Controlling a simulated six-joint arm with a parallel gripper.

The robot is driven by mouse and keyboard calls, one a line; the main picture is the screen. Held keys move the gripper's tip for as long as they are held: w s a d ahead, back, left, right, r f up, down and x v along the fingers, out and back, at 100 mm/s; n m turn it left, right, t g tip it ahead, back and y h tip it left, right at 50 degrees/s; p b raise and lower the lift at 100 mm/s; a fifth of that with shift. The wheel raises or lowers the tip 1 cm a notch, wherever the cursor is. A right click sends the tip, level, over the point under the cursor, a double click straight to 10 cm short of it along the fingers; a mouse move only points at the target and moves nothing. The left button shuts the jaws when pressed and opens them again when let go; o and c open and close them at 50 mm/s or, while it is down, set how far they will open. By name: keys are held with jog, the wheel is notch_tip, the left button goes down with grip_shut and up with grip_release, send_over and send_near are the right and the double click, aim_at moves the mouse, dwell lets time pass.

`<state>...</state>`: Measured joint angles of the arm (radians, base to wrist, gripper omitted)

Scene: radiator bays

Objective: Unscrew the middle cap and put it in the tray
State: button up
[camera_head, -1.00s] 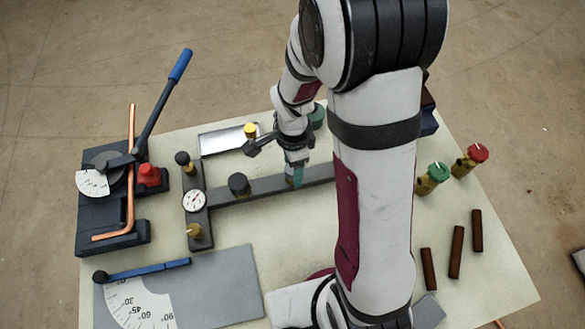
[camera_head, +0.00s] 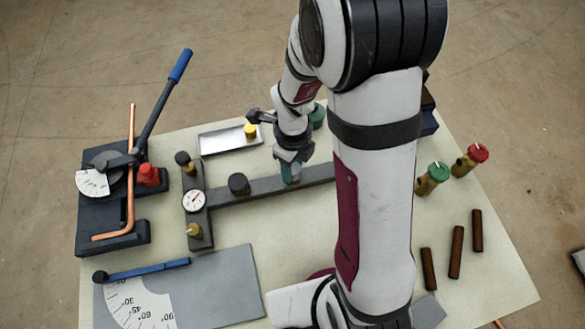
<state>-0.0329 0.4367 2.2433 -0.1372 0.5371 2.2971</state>
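My gripper (camera_head: 290,176) points down at the dark bar (camera_head: 262,187), about midway along its visible length. Its teal fingertips are at the top of the bar. Whatever is between them is hidden, so I cannot tell whether they hold the middle cap. A black cap (camera_head: 238,184) stands upright on the bar to the left of my gripper. The shallow metal tray (camera_head: 216,141) lies behind the bar, with a yellow cap (camera_head: 250,131) in its right part. My arm hides the right end of the bar.
A dial gauge (camera_head: 194,201) and brass fittings sit at the bar's left end. A pipe bender (camera_head: 112,225) with a raised blue-handled lever stands far left. Green-topped (camera_head: 438,172) and red-topped (camera_head: 478,153) valves and brown rods (camera_head: 457,252) lie right of my arm.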

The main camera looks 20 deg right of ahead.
aim_at(293, 168)
grip_shut()
jog(key=n, duration=0.4)
jog(key=shift+n, duration=0.4)
jog(key=n, duration=0.2)
jog(key=shift+n, duration=0.4)
jog(key=n, duration=1.1)
jog(key=shift+n, duration=0.4)
jog(key=n, duration=0.8)
jog(key=shift+n, duration=0.3)
jog(key=shift+r, duration=2.6)
